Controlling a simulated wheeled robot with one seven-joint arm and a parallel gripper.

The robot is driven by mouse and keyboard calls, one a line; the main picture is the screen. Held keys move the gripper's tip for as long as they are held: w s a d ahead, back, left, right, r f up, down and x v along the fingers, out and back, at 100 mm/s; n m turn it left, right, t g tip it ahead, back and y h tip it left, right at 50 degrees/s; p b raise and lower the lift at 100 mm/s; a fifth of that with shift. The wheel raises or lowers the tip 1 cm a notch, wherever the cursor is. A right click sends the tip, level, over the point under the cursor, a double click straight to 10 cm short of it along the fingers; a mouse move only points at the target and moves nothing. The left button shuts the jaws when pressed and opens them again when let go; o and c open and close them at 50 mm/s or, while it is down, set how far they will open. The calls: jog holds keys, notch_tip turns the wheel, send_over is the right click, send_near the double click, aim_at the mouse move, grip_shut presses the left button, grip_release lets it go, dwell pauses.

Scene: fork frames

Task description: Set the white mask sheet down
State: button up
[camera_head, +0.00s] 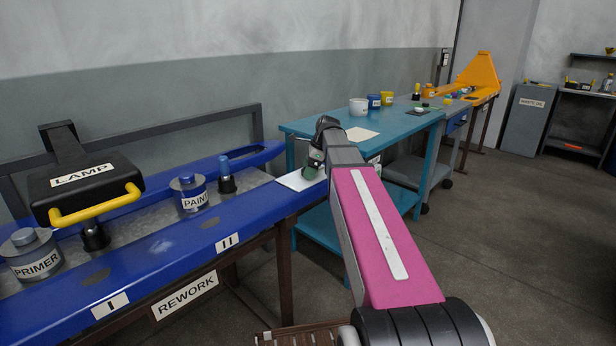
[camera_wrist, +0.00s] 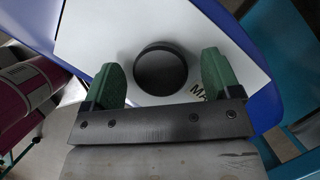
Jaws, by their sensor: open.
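The white mask sheet (camera_head: 298,182) lies at the right end of the blue rework bench. In the wrist view the white mask sheet (camera_wrist: 90,40) lies flat under my gripper, with part of its black lettering showing. A round black knob or cap (camera_wrist: 160,70) sits on the sheet. My gripper (camera_wrist: 160,76) is open, with one green finger on each side of the black knob and a visible gap to both. In the head view my gripper (camera_head: 312,166) is over the sheet's right side and hides part of it.
On the blue bench (camera_head: 160,262) stand a PRIMER can (camera_head: 30,256), a PAINT can (camera_head: 188,194), a blue-capped bottle (camera_head: 226,176) and a black lamp (camera_head: 85,185). A teal table (camera_head: 400,128) behind holds a cream sheet (camera_head: 362,134) and a white pot (camera_head: 358,106).

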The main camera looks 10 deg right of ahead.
jog(key=c, duration=1.1)
jog(key=shift+r, duration=0.2)
